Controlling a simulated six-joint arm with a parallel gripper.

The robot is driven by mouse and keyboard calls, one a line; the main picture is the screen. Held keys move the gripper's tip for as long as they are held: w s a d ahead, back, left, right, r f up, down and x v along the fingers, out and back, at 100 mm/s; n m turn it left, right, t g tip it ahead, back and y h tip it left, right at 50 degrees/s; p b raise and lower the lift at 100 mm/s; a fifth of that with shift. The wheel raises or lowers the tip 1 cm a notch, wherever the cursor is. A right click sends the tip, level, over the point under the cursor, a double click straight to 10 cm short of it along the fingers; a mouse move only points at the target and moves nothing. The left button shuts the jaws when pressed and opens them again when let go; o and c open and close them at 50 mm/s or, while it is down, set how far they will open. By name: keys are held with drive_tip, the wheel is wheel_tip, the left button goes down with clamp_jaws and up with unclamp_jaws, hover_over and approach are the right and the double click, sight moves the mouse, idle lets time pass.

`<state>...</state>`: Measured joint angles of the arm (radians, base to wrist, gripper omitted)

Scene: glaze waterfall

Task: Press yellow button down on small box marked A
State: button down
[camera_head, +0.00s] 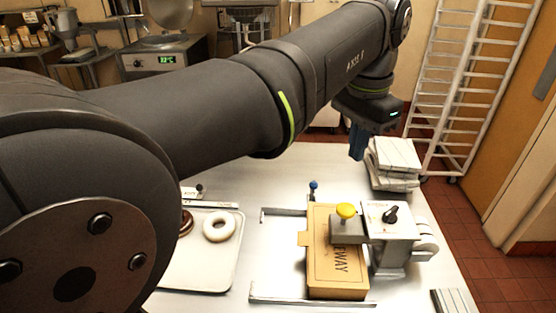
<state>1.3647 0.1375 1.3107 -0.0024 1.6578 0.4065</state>
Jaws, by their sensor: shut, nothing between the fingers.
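A yellow button (346,211) stands up on a grey block that juts from a small white machine (405,222) with a black knob (391,214). The block overhangs a tan cardboard box (337,275) with dark lettering, partly readable as "WAY". I cannot make out a letter A mark. My gripper (357,150) has blue fingers, shut and empty, pointing down. It appears above and behind the button in the picture, beside a stack of white packages, apart from the button.
A tray (238,265) with a white ring doughnut (219,227) and a partly hidden brown one lies left. Metal guide rails (312,301) flank the cardboard box. A blue-topped knob (313,186) stands behind it. White packages (394,160) are stacked at the back right.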

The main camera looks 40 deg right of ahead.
sight(346, 206)
drive_tip(key=n, duration=1.9)
drive_tip(key=r+n, duration=0.1)
drive_tip(key=n, duration=0.9)
drive_tip(key=shift+w+d, duration=0.15)
drive_tip(key=shift+d, duration=0.25)
wheel_tip(346, 206, down, 14)
drive_tip(key=shift+f, duration=0.1)
